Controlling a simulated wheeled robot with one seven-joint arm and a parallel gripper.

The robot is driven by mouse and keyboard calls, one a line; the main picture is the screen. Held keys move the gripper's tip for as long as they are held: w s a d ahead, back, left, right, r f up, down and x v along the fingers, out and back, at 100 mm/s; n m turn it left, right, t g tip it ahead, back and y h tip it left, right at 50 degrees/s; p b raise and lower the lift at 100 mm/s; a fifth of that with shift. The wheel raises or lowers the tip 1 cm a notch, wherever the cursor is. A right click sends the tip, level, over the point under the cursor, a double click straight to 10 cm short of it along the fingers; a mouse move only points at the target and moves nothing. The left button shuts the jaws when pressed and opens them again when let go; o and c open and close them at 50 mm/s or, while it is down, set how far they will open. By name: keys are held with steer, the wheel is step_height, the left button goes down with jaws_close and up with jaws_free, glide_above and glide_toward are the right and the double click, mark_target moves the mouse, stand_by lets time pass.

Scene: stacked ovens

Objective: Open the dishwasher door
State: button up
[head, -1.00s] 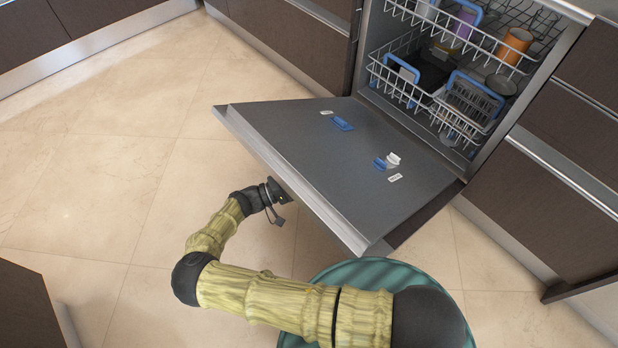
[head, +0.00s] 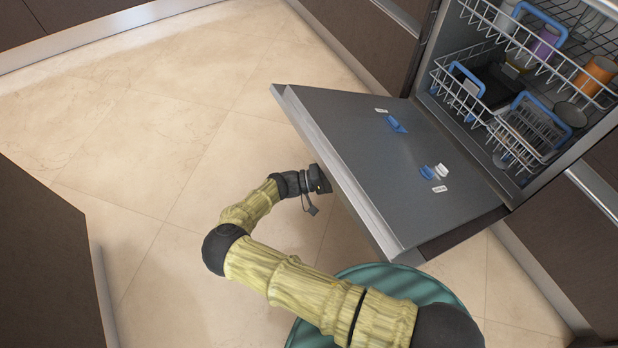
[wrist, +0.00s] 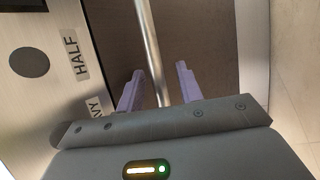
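The dishwasher door (head: 400,180) is tipped far down, its inner face up, in the head view. My gripper (wrist: 158,80) is at the door's outer side, below its free edge; in the head view its wrist end (head: 316,180) shows there and the fingertips are hidden. In the wrist view the purple fingers stand apart, with the metal handle bar (wrist: 147,35) running between them. Gaps show on both sides of the bar, so the fingers are open around it, not clamped.
The lower rack (head: 500,118) and upper rack (head: 545,45) with dishes are inside the dishwasher. Dark cabinets flank it. A dark cabinet panel (head: 45,250) stands at the left. The tiled floor (head: 190,130) left of the door is clear.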

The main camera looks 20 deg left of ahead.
steer(key=b+v, duration=1.1)
steer(key=v, duration=0.5)
steer(key=shift+a+f+b, duration=0.15)
steer(key=shift+a+b, duration=0.05)
steer(key=shift+b, duration=0.1)
